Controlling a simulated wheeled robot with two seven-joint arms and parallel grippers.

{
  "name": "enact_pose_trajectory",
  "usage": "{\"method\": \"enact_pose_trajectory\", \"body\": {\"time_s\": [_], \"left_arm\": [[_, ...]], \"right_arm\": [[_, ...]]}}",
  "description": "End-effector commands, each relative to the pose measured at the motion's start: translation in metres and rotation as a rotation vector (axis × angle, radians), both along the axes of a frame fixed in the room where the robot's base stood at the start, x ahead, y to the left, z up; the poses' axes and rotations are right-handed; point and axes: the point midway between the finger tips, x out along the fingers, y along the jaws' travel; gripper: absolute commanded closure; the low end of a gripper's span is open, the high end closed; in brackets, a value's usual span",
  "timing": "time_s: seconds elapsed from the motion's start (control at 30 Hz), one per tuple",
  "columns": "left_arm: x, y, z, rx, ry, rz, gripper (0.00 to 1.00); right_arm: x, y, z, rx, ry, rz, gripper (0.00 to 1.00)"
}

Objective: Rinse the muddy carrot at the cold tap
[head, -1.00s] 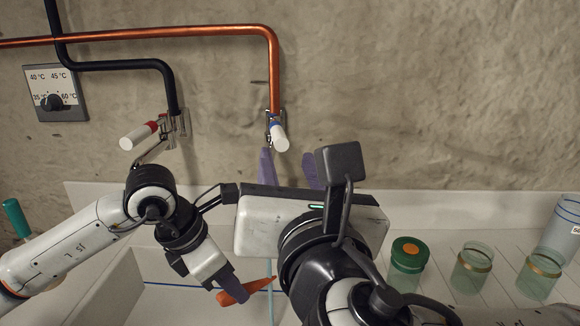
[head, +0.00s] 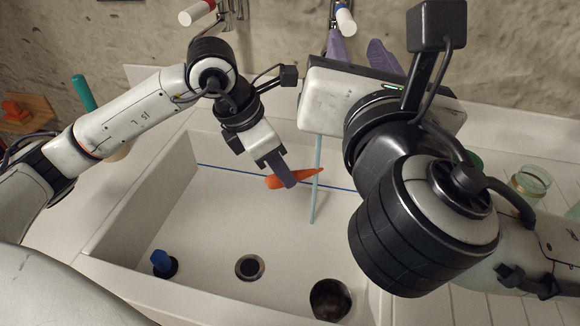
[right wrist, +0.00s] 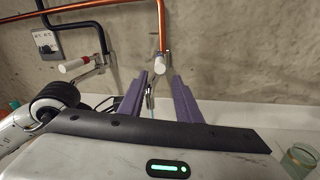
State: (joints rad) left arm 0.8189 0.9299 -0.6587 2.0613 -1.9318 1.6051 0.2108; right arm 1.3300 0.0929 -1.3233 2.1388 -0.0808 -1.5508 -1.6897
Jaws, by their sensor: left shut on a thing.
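The carrot (head: 297,178) is orange, and I can make out no clear mud on it. My left gripper (head: 287,180) is shut on it above the sink basin (head: 215,215). The carrot's thin end overlaps a pale blue water stream (head: 316,195) in the head view. The cold tap (head: 345,20), with a blue band and white handle, is on the wall; it also shows in the right wrist view (right wrist: 161,65). My right gripper (head: 360,50) is open, its purple fingers apart just below the handle. Contact with the tap cannot be told.
A hot tap (head: 197,12) with a red band is to the left. The basin holds a blue-topped plug (head: 162,262), a drain (head: 250,267) and a dark round thing (head: 330,300). A glass jar (head: 530,182) stands on the right counter, partly behind my right arm.

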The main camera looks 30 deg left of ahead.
Motion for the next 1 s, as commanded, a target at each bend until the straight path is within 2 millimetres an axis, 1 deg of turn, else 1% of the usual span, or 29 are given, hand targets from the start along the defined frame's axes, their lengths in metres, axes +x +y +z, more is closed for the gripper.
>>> {"method": "enact_pose_trajectory", "body": {"time_s": [0.03,0.1,0.17,0.27,0.37,0.47,0.57,1.0], "left_arm": [[0.000,0.000,0.000,-0.001,-0.001,0.000,0.93],[0.000,0.000,0.000,-0.001,-0.001,0.000,0.93],[0.000,0.000,0.000,-0.001,-0.001,0.000,0.93],[0.000,0.000,0.000,-0.001,-0.001,0.000,0.93],[0.000,0.000,0.000,-0.001,-0.001,0.000,0.93],[0.000,0.000,0.000,-0.001,-0.001,0.000,0.93],[0.000,0.000,0.000,-0.001,-0.001,0.000,0.93],[0.000,0.000,0.000,-0.001,-0.001,0.000,0.93]], "right_arm": [[0.000,0.000,0.000,0.000,0.000,0.000,0.79],[0.000,0.000,0.000,0.000,0.000,0.000,0.91],[0.000,0.000,0.000,0.001,0.000,0.000,1.00],[0.000,0.000,0.000,0.026,0.016,0.002,1.00],[0.001,-0.001,0.000,0.115,0.070,0.008,1.00],[0.002,-0.003,0.000,0.280,0.171,0.017,1.00],[0.004,-0.005,0.000,0.497,0.303,0.024,1.00],[0.013,-0.021,0.004,1.506,0.929,0.001,1.00]]}}
